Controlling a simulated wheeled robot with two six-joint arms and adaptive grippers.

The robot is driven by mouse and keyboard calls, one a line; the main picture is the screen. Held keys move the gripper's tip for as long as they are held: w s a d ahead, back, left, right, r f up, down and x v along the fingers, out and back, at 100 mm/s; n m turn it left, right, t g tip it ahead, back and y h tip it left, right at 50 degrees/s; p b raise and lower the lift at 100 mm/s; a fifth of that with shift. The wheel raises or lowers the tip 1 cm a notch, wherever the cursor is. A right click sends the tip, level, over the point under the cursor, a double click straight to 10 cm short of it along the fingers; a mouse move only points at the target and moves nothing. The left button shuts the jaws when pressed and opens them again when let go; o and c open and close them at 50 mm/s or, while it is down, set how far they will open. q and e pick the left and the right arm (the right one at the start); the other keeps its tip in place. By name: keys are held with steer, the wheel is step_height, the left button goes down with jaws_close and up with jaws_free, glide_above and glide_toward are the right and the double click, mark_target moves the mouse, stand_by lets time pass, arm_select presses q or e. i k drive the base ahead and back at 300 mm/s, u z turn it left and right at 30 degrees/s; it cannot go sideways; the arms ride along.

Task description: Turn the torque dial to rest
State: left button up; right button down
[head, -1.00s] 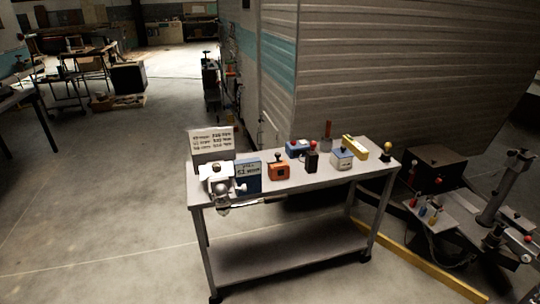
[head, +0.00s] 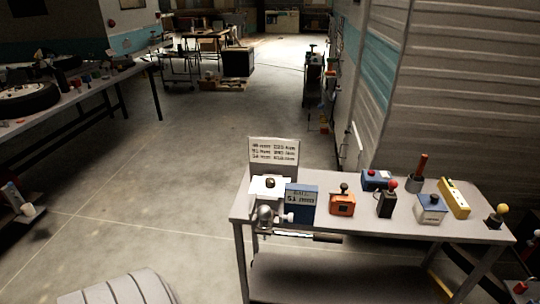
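A grey metal workbench (head: 345,238) stands at the lower right. On its left end sits a white device (head: 262,187) with a dark knob (head: 270,182) on top and a round metal ball (head: 265,214) at its front. A blue box (head: 301,205) reading "51 mm" is beside it. An orange box (head: 342,207) with a black knob and a white-and-blue box (head: 431,212) with a dark knob stand farther right. I cannot tell which of these is the torque dial, or its setting. Neither gripper is in view.
A white text card (head: 273,150) stands behind the device. A black box with a red knob (head: 387,199), a yellow bar (head: 454,197) and a yellow-topped knob (head: 499,213) share the bench. The camper wall (head: 460,90) rises behind. Open floor (head: 170,190) lies left.

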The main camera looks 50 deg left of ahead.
mark_target(270, 182)
steer(key=u, duration=0.6)
steer(key=i, duration=0.65)
steer(key=u, duration=0.75)
